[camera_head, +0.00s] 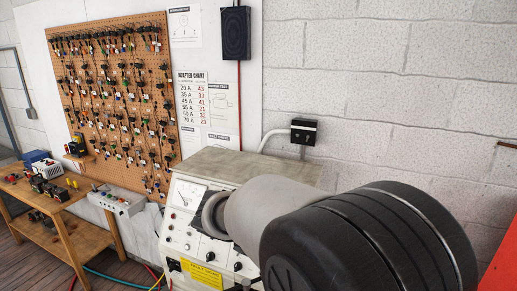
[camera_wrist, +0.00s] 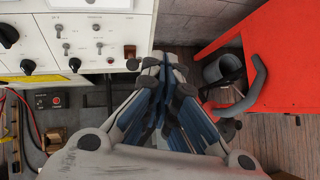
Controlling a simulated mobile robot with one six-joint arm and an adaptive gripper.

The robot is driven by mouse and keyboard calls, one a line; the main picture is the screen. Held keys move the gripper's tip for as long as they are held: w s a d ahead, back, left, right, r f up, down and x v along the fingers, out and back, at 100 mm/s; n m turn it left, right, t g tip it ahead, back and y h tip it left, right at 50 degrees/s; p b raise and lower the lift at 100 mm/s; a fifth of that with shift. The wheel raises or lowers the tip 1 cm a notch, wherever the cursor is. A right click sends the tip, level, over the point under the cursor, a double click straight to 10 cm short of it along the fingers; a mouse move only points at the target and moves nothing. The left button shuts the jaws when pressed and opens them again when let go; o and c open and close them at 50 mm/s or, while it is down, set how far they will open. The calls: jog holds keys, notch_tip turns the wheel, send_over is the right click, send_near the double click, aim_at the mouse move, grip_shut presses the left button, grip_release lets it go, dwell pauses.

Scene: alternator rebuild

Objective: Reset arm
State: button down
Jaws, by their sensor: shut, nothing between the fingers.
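My gripper (camera_wrist: 165,68) shows in the wrist view, its fingers drawn together and empty. It hangs beside the right edge of a white test bench panel (camera_wrist: 82,22) with knobs, toggle switches and a yellow label. In the head view a grey and black part of my arm fills the lower right and covers part of the same test bench (camera_head: 183,238). My gripper does not show in the head view; it is hidden or out of frame.
A red cabinet or cart (camera_wrist: 285,75) stands to the right in the wrist view, with a dark cylindrical item (camera_wrist: 222,70) beside it. A pegboard (camera_head: 115,95) with hanging adapters is on the wall. A wooden bench (camera_head: 75,240) stands left. Cables lie on the floor.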

jog(key=s+d+r+m+g+y, duration=0.1)
jog(key=s+d+r+m, duration=0.35)
jog(key=s+m, duration=0.25)
jog(key=s+d+r+m+g+y, duration=0.1)
jog(key=s+d+r+m, duration=0.2)
jog(key=s+d+m, duration=0.4)
jog(key=s+m+t+y, duration=0.2)
jog(key=s+m+y, duration=0.2)
jog(key=s+m, duration=1.15)
notch_tip(320, 180, down, 30)
jog(key=s+g+b, duration=0.1)
jog(key=s+b, duration=0.1)
jog(key=b, duration=2.5)
jog(key=shift+a+n+g, duration=0.15)
jog(key=shift+n+g, duration=0.15)
jog(key=shift+n, duration=0.05)
jog(key=c, duration=2.3)
grip_release()
jog(key=shift+s, duration=0.1)
